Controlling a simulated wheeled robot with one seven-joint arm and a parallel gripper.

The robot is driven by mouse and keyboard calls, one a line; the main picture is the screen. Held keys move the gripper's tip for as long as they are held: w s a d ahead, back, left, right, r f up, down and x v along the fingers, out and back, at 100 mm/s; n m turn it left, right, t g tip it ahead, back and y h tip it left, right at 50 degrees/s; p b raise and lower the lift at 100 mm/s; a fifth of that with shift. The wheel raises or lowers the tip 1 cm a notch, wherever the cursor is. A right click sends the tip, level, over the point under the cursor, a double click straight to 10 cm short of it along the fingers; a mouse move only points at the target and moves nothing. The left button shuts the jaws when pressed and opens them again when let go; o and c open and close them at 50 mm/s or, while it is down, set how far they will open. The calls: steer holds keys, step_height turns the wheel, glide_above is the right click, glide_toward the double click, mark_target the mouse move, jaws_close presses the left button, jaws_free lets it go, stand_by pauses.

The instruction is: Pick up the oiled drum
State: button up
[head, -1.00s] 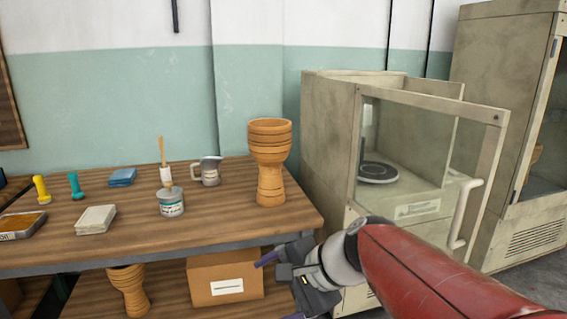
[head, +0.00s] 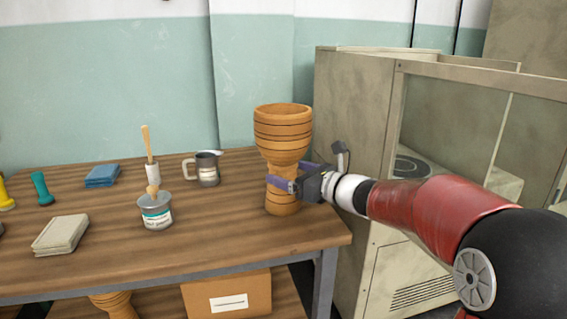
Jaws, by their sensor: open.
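A tan wooden goblet drum (head: 283,128) with dark rings stands upright on the workbench near its right end. My gripper (head: 282,176) reaches in from the right at the height of the drum's narrow stem. Its jaws are open, with one purple finger in front of the stem and the other showing at its right edge, partly behind. I cannot tell whether the fingers touch the drum. A second wooden drum (head: 113,303) shows only in part on the shelf below. I cannot tell by look which drum is oiled.
The workbench (head: 215,235) also bears a labelled tin (head: 156,212), a metal jug (head: 206,170), a brush in a white holder (head: 151,170), blue cloths (head: 102,176) and a pale stack (head: 60,234). A beige cabinet (head: 352,150) stands close at the right. A cardboard box (head: 228,294) sits below.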

steer(key=shift+x, duration=1.3)
steer(key=c, duration=1.4)
steer(key=shift+r, duration=0.1)
steer(key=shift+c, duration=0.4)
